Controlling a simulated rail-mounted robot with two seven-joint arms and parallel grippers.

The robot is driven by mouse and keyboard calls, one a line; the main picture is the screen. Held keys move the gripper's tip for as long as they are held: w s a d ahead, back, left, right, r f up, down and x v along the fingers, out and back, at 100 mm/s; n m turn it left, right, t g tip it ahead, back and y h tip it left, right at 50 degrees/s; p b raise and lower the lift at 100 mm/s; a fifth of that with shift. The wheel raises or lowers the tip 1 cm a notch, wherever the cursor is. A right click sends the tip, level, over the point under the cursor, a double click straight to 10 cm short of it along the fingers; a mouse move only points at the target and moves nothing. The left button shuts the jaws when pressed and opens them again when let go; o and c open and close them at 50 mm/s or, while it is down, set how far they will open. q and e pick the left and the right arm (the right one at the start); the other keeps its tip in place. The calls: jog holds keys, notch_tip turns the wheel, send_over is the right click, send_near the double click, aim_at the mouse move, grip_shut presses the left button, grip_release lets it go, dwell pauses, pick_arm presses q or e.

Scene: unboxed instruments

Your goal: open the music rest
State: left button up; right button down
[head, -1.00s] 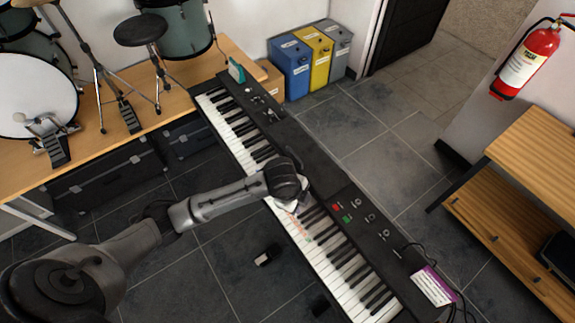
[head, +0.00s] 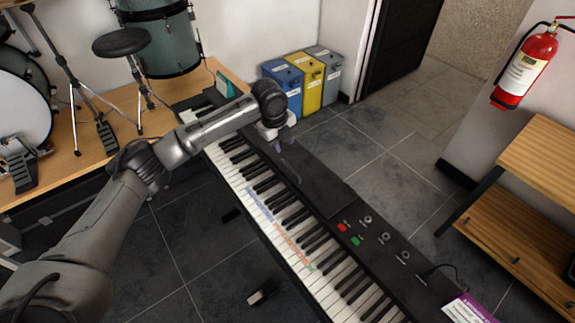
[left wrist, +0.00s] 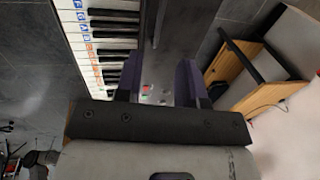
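The electric keyboard (head: 285,228) runs diagonally across the middle of the head view. The music rest seems to be the flat dark panel (head: 318,178) lying folded along the keyboard's back top. My left gripper (head: 284,148) is over the back part of the keyboard, near the panel's far-left end. In the left wrist view its two purple-grey fingers (left wrist: 159,80) are apart, with dark keyboard casing and red and green buttons (left wrist: 147,90) seen between them. I cannot tell whether a finger touches the panel. My right gripper is not in view.
Blue, yellow and grey bins (head: 305,80) stand beyond the keyboard. A wooden desk with drums (head: 165,40) is at left, a wooden shelf (head: 530,215) at right. A purple-edged card (head: 468,308) lies at the keyboard's near end. Small dark objects (head: 263,292) lie on the floor.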

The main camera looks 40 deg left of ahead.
aim_at(288, 166)
pick_arm(q)
jog(key=f, duration=0.3)
jog(key=w+f+b, duration=0.1)
jog(key=f, duration=0.4)
jog(key=shift+w+d+f+b, duration=0.25)
jog(key=shift+w+f+b, duration=0.05)
jog(key=shift+f, duration=0.1)
jog(key=shift+w+f, duration=0.2)
jog(key=shift+f, duration=0.7)
jog(key=shift+c, duration=0.4)
grip_shut()
jog(key=shift+r, duration=0.1)
